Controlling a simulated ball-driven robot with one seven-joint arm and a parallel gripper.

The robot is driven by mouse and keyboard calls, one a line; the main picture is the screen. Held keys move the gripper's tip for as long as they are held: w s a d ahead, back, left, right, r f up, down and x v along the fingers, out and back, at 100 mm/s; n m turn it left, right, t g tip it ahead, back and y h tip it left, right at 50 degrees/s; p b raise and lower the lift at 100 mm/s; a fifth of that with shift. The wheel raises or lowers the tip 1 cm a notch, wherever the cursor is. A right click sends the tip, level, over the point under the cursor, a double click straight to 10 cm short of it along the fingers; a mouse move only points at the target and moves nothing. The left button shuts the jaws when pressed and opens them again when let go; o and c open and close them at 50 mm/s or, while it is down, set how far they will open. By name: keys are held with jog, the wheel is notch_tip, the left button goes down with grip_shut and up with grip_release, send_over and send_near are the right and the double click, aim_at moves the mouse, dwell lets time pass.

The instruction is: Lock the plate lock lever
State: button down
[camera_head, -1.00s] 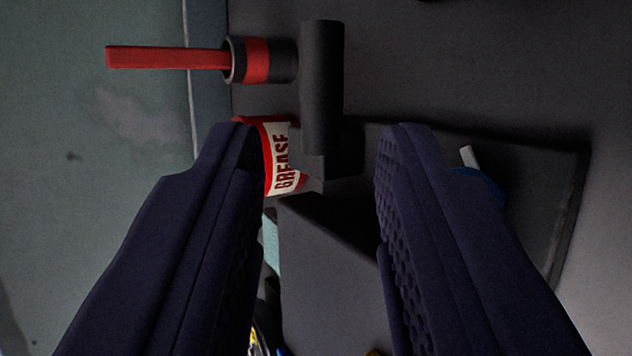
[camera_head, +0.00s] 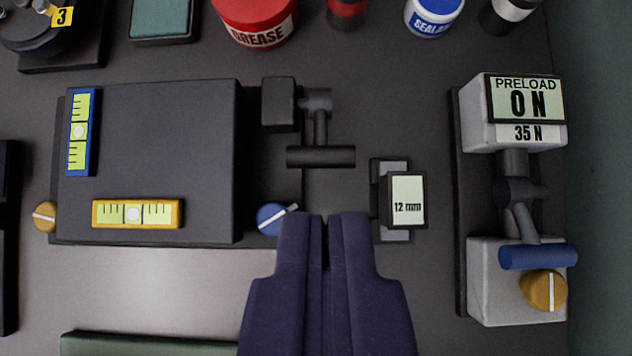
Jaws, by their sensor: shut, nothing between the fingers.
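The plate (camera_head: 185,205) is a dark square slab at left centre, with a blue level along its left edge and a yellow level along its front. A black block (camera_head: 279,105) at the plate's right side carries a black lever (camera_head: 319,125), which I take for the plate lock lever. Its arm points down the picture and ends in a crosswise black bar handle (camera_head: 321,156). My gripper (camera_head: 326,220) is shut and empty. Its tips appear below the handle in the picture, apart from it, and overlap the edge of a blue knob (camera_head: 272,219).
A small display (camera_head: 408,200) reads 12 mm right of the lever. Farther right, a preload stand (camera_head: 510,135) reads 0 N and 35 N and has a blue-handled lever (camera_head: 538,257). A red grease tin (camera_head: 256,20) and other containers stand along the top.

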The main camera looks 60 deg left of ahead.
jog(key=b, duration=0.2)
send_over(321, 131)
jog(key=s+d, duration=0.2)
notch_tip(321, 131, down, 9)
jog(key=shift+w+a+r, duration=0.1)
jog(key=shift+r, duration=0.1)
jog(key=f, duration=0.1)
jog(key=f+b, duration=0.1)
jog(key=f, duration=0.1)
jog(key=shift+s+d+f, duration=0.25)
jog(key=shift+d, duration=0.05)
